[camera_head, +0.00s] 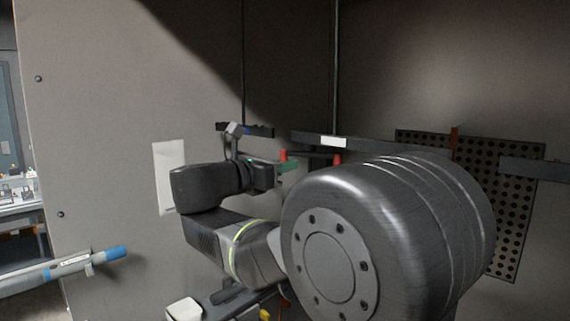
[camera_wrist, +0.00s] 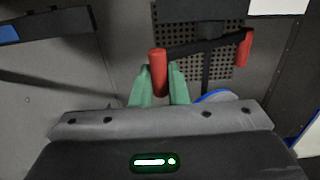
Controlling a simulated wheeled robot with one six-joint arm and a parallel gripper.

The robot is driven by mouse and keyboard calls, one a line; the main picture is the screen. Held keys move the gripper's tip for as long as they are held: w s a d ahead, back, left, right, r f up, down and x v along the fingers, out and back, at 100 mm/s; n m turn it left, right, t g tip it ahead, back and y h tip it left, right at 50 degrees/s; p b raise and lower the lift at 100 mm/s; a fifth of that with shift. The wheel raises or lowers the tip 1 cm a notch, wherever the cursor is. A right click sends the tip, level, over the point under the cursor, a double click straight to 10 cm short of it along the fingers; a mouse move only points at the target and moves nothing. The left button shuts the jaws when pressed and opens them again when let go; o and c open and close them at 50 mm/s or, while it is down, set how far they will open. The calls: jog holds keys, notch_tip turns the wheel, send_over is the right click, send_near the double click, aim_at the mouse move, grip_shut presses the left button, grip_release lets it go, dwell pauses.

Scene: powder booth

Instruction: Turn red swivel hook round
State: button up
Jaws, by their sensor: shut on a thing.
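The red swivel hook shows in the wrist view as a dark crossbar (camera_wrist: 205,43) with an upright red peg at each end. The near red peg (camera_wrist: 158,65) stands between the green fingers of my gripper (camera_wrist: 159,92), which is shut on it. The far red peg (camera_wrist: 246,48) is free, to the right. In the head view, my gripper (camera_head: 286,165) is by one red peg (camera_head: 283,154), and the other red peg (camera_head: 337,159) is to its right. My arm hides much of the hook there.
A dark rail (camera_head: 310,138) with a white label runs above the hook. A perforated dark panel (camera_head: 505,190) is on the back wall at right. A white sheet (camera_head: 170,175) is on the left wall panel. A blue-tipped grey tube (camera_head: 70,266) juts in at lower left.

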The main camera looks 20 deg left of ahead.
jog(key=shift+s+d, duration=2.45)
jog(key=shift+s, duration=0.2)
jog(key=w+d, duration=0.3)
jog(key=d, duration=0.3)
jog(key=shift+w+d+p, duration=0.2)
jog(key=shift+w+p, duration=0.1)
jog(key=shift+p, duration=0.05)
jog(key=o, duration=0.7)
